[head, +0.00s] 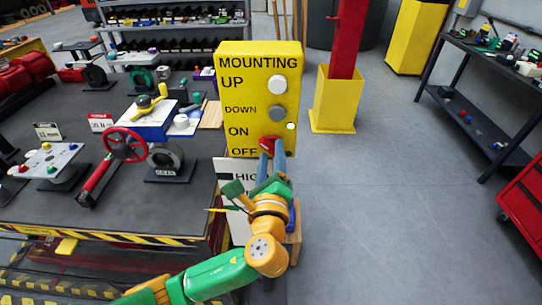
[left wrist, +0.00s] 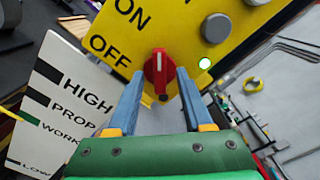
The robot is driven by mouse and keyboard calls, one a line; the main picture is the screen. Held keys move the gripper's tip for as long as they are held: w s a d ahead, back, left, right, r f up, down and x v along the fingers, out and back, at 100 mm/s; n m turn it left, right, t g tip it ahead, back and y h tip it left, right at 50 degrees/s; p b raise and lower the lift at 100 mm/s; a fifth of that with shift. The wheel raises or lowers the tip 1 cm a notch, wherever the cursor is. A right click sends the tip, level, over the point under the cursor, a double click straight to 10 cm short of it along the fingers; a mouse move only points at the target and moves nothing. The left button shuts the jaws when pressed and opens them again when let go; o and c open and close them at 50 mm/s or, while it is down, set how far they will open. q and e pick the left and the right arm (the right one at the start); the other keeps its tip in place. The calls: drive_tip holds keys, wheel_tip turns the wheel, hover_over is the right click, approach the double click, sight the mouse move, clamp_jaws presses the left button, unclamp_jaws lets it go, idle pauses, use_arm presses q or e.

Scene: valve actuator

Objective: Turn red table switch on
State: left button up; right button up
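The yellow switch panel (head: 240,85) stands at the table's right edge, lettered MOUNTING, UP, DOWN, ON and OFF. Its red rotary switch (head: 268,143) sits low on the panel, beside the OFF lettering. In the left wrist view, the red switch (left wrist: 159,72) lies between the two blue fingertips, with its handle roughly in line with the fingers. My left gripper (head: 271,150) is open around the switch; gaps show on both sides of it in the left wrist view (left wrist: 160,85). A small light (head: 291,126) on the panel glows whitish green. My right gripper is not in view.
The table (head: 140,210) on the left holds a red handwheel valve (head: 125,145) and several parts.

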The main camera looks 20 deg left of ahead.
use_arm(q)
drive_tip(key=shift+s+f, duration=0.1)
drive_tip(key=shift+s, duration=0.1)
drive_tip(key=b+v, duration=0.2)
drive_tip(key=v, duration=0.4)
drive_tip(key=shift+s+d, duration=0.15)
drive_tip(key=shift+s, duration=0.2)
